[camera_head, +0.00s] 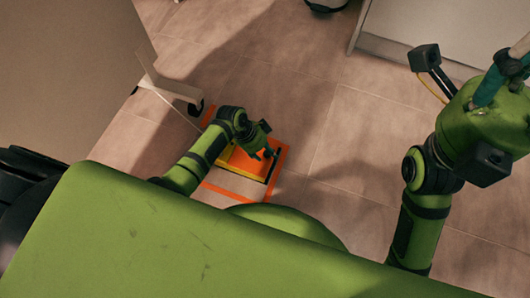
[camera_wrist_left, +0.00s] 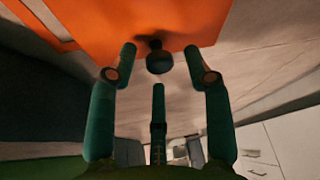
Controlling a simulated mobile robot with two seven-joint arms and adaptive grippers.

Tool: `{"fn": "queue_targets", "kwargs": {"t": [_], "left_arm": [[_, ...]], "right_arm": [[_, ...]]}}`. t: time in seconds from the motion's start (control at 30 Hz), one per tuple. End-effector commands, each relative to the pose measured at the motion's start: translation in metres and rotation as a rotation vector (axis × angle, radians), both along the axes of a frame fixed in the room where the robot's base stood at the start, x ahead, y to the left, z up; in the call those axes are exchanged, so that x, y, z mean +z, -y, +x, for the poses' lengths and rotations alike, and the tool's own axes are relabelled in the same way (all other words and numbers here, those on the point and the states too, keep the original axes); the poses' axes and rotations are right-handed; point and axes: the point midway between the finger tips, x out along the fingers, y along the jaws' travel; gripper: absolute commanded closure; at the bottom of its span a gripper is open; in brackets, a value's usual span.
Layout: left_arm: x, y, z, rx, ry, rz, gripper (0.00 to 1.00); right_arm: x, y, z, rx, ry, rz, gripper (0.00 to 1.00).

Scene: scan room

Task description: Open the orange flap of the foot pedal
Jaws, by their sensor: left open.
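The foot pedal (camera_head: 236,166) sits on the floor in the head view, with a yellow side and a dark front edge. Its orange flap (camera_head: 250,161) lies partly under my left arm; in the left wrist view the orange surface (camera_wrist_left: 150,18) fills the top. A small black knob (camera_wrist_left: 159,62) stands out from it. My left gripper (camera_head: 269,152) is over the flap's right part. In the left wrist view its teal fingers (camera_wrist_left: 159,50) are open, one on each side of the knob; contact cannot be told. My right gripper (camera_head: 497,82) is raised at the right, partly cut off.
Orange tape (camera_head: 236,195) frames the pedal on the tiled floor. A cable (camera_head: 172,106) runs from the pedal past a caster wheel (camera_head: 195,107) of a beige unit (camera_head: 70,70). A white cabinet (camera_head: 440,25) stands at the back. The floor in the middle is clear.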

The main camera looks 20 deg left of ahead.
Motion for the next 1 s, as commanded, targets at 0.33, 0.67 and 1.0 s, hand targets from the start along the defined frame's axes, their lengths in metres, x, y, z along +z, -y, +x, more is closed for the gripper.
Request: {"fn": "queue_targets", "kwargs": {"t": [0.33,0.67,1.0], "left_arm": [[-0.004,0.002,0.001,0.000,0.000,0.000,0.50],[-0.004,0.002,0.001,0.000,0.000,-0.001,1.00],[0.006,-0.002,0.001,0.001,-0.003,-0.074,1.00]], "right_arm": [[0.003,0.000,-0.001,-0.001,0.013,-0.001,0.46],[0.003,0.000,-0.001,0.000,0.014,-0.001,0.46],[0.006,0.000,-0.001,0.000,0.007,0.002,0.46]]}}
